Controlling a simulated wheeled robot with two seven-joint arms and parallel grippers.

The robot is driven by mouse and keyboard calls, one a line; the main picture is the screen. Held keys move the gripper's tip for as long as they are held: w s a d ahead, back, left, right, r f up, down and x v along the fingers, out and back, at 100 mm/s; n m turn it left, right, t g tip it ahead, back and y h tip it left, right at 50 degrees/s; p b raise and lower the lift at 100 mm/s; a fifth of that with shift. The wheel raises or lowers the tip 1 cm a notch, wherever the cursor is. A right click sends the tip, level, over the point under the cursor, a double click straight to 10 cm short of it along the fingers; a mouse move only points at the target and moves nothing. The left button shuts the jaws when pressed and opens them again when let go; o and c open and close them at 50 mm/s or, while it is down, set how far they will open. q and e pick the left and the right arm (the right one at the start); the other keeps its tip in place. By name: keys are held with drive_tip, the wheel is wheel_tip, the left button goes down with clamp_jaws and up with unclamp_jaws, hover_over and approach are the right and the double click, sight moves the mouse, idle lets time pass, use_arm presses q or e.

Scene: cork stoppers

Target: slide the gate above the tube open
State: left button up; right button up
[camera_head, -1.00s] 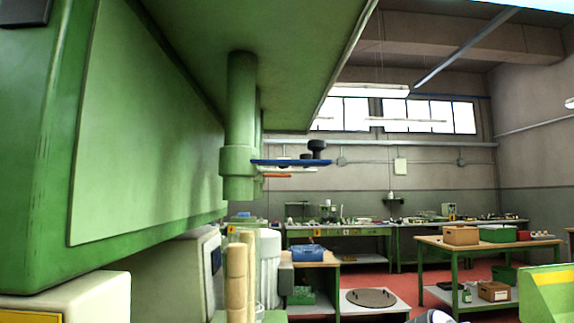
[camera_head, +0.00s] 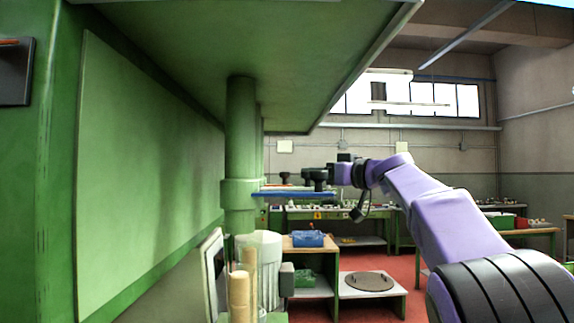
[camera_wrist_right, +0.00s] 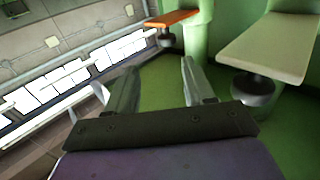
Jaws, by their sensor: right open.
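A green vertical tube (camera_head: 240,130) with a wider collar (camera_head: 240,195) hangs under the green overhead body in the head view. A flat blue gate plate (camera_head: 293,194) juts right from the collar. My right gripper (camera_head: 322,169) is at the end of the purple arm, close to this knob; contact cannot be told. In the right wrist view my gripper (camera_wrist_right: 160,66) is open with nothing seen between its fingers. An orange plate (camera_wrist_right: 172,18) and a cream plate (camera_wrist_right: 272,45), both with dark knobs, lie beyond it. My left gripper is not in view.
The green overhead panel (camera_head: 290,45) roofs the space above the tube. A clear ribbed container (camera_head: 262,255) and wooden cylinders (camera_head: 239,295) stand below. A bench with a blue box (camera_head: 307,239) is behind.

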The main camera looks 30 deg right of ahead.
sight(285, 173)
drive_tip(key=shift+n+y, duration=0.3)
drive_tip(key=shift+y, duration=0.2)
drive_tip(key=p+x, duration=0.1)
drive_tip(key=x, duration=0.2)
drive_tip(key=p+x, duration=0.1)
drive_tip(key=x, duration=0.2)
drive_tip(key=p+x, duration=0.2)
drive_tip(key=x, duration=0.2)
drive_tip(key=shift+a, duration=0.4)
drive_tip(key=shift+w+f, duration=0.2)
drive_tip(key=shift+w, duration=0.1)
